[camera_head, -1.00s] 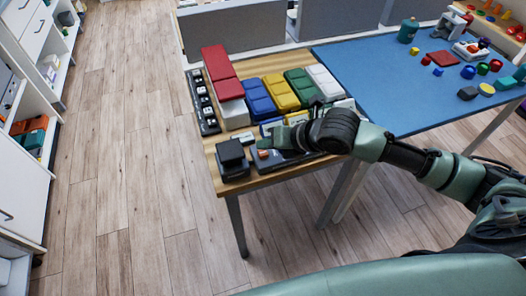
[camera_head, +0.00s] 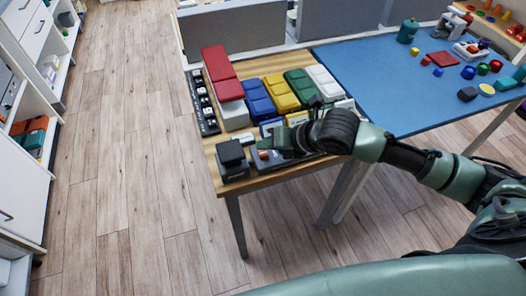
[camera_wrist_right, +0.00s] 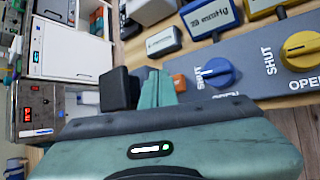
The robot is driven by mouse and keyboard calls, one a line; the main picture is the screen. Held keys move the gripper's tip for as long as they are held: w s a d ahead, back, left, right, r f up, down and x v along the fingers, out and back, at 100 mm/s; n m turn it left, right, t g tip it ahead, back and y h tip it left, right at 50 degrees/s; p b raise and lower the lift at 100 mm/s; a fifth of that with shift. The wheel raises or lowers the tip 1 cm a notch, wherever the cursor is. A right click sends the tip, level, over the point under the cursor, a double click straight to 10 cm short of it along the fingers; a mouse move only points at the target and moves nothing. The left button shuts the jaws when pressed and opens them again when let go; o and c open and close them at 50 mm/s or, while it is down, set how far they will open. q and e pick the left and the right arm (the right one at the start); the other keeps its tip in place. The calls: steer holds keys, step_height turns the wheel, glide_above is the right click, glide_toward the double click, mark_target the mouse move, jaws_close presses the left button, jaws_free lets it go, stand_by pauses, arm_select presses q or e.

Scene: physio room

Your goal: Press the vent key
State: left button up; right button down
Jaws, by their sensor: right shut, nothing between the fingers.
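A dark grey panel (camera_head: 290,160) lies along the front edge of the wooden table. In the right wrist view the panel (camera_wrist_right: 262,72) has a blue knob (camera_wrist_right: 216,73) and a yellow knob (camera_wrist_right: 300,49), marked SHUT and OPEN. A small orange-red key (camera_wrist_right: 178,83) sits at the panel's end, also visible in the head view (camera_head: 262,154); I cannot read a label on it. My right gripper (camera_wrist_right: 158,76) is shut and empty, its green fingertips just beside this key. I cannot tell whether they touch it. My left gripper is not in view.
A black box (camera_head: 232,158) stands left of the panel, close to my fingers. Behind are small framed displays (camera_wrist_right: 211,16) and red (camera_head: 221,70), blue (camera_head: 258,97), yellow (camera_head: 281,92), green and white padded pieces. A blue-topped table (camera_head: 375,75) adjoins on the right.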

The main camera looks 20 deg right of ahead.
mark_target(266, 154)
steer(key=shift+f, duration=0.1)
stand_by(0.6)
steer(key=shift+f, duration=0.3)
steer(key=shift+f, duration=0.55)
stand_by(0.6)
steer(key=shift+r, duration=0.1)
steer(key=shift+r+p, duration=0.85)
steer(key=shift+p, duration=0.05)
step_height(266, 154, up, 5)
steer(key=p, duration=0.5)
stand_by(0.4)
